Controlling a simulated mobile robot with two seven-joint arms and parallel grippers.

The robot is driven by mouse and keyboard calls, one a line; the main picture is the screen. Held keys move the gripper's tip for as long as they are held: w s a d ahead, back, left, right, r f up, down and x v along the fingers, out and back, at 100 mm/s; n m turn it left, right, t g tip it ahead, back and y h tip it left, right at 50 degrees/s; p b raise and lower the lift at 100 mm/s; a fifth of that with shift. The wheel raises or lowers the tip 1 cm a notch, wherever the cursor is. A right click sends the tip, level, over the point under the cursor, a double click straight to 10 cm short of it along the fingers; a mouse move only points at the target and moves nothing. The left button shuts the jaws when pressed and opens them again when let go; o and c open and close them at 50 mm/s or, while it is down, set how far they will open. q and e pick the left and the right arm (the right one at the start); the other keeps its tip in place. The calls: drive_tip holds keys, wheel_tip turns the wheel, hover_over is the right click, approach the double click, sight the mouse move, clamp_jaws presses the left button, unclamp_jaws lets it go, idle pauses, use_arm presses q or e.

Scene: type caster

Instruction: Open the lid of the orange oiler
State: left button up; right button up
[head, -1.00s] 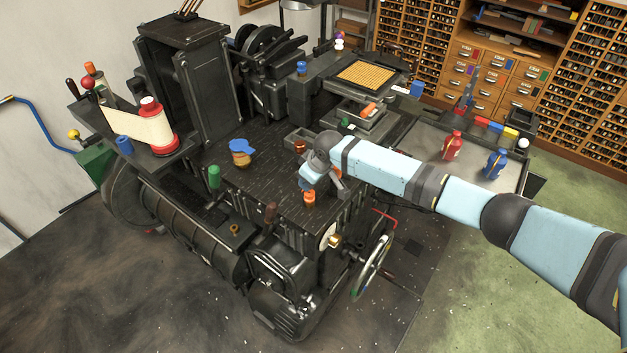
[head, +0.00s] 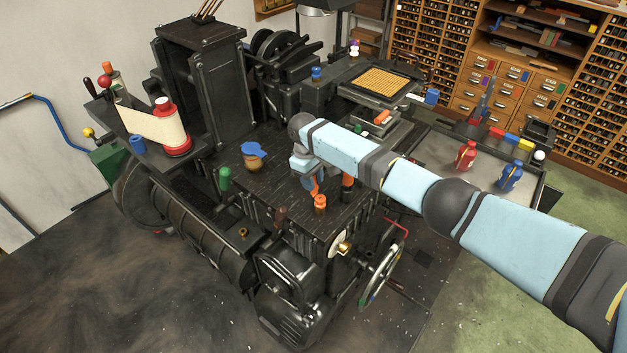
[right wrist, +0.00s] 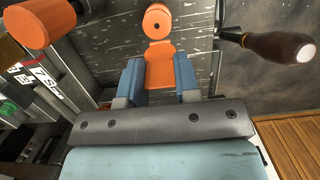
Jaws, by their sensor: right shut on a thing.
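The orange oiler (head: 320,203) stands near the front edge of the dark machine top in the head view. In the right wrist view its round orange end (right wrist: 156,18) shows at the top, with a small dark spot in its middle. Below that an orange plate-like part, seemingly the lid (right wrist: 160,68), lies between the two blue fingers. My right gripper (right wrist: 159,80) is shut on this part. In the head view the right gripper (head: 313,187) is just behind the oiler and partly hidden by my own arm. I cannot tell how far the lid is tilted. My left gripper is out of view.
Another orange cylinder (head: 348,180) stands right of the gripper and also shows in the right wrist view (right wrist: 25,25). A dark brown handle (right wrist: 270,45) is close on the right. A blue-lidded pot (head: 252,154) and green knob (head: 225,179) stand to the left.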

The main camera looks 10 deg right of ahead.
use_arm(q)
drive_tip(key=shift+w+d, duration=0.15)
use_arm(e)
drive_tip(key=o, duration=0.7)
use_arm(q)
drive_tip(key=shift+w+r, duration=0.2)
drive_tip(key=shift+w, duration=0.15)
use_arm(e)
drive_tip(key=shift+o, duration=1.1)
drive_tip(key=shift+r, duration=0.2)
use_arm(q)
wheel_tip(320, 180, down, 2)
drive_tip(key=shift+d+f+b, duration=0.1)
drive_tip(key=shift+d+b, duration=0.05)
drive_tip(key=shift+b, duration=1.05)
use_arm(e)
wheel_tip(320, 180, up, 13)
drive_tip(key=w+a, duration=0.1)
drive_tip(key=w, duration=0.1)
drive_tip(key=shift+a, duration=0.3)
